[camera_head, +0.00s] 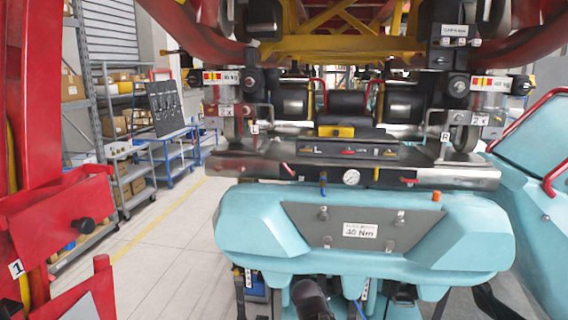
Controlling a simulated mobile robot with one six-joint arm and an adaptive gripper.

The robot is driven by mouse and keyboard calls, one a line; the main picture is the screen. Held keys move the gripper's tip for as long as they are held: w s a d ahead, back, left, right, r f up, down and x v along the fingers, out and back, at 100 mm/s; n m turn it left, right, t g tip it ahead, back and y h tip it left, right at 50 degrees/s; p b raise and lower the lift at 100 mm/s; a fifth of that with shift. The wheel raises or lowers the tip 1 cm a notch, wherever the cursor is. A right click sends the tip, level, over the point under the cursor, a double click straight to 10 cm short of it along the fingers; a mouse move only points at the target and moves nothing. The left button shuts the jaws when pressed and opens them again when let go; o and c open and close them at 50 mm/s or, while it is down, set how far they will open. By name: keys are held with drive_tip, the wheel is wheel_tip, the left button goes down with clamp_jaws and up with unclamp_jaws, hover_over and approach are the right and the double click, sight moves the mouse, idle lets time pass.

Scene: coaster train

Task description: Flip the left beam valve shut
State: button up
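The beam (240,163) is a dark metal bar across the front of the coaster train, above the pale blue nose. A small red-handled valve (289,170) is at the left part of the beam, with its handle tilted. Another small red-handled valve (410,181) is at the right part, with its handle roughly level. A blue lever (323,186) hangs between them, left of a round gauge (351,177). They are too small to tell open from shut. My gripper's fingers do not show. A dark rounded part at the bottom middle may be my arm.
The pale blue nose (250,225) with a grey plate juts out below the beam. A red frame (60,210) stands close at the left, and a pale blue body with a red bar (550,180) at the right. Clear floor (170,215) lies between red frame and nose.

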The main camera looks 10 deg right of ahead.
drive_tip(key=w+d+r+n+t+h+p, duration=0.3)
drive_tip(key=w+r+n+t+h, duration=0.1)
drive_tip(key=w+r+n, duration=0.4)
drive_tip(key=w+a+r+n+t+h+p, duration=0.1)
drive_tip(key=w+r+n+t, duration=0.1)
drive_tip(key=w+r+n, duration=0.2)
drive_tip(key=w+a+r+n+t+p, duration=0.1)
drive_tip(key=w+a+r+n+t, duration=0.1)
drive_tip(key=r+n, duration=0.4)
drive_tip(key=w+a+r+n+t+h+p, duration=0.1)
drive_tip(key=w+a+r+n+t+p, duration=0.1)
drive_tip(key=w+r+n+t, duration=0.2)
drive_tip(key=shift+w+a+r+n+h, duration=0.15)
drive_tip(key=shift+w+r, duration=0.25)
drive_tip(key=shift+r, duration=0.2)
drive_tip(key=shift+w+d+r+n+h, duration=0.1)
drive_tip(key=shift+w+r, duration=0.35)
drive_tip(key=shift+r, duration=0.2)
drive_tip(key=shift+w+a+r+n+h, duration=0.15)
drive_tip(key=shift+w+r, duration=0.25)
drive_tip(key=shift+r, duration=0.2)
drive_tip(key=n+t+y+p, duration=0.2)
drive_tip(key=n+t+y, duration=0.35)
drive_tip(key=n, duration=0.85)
approach(284, 165)
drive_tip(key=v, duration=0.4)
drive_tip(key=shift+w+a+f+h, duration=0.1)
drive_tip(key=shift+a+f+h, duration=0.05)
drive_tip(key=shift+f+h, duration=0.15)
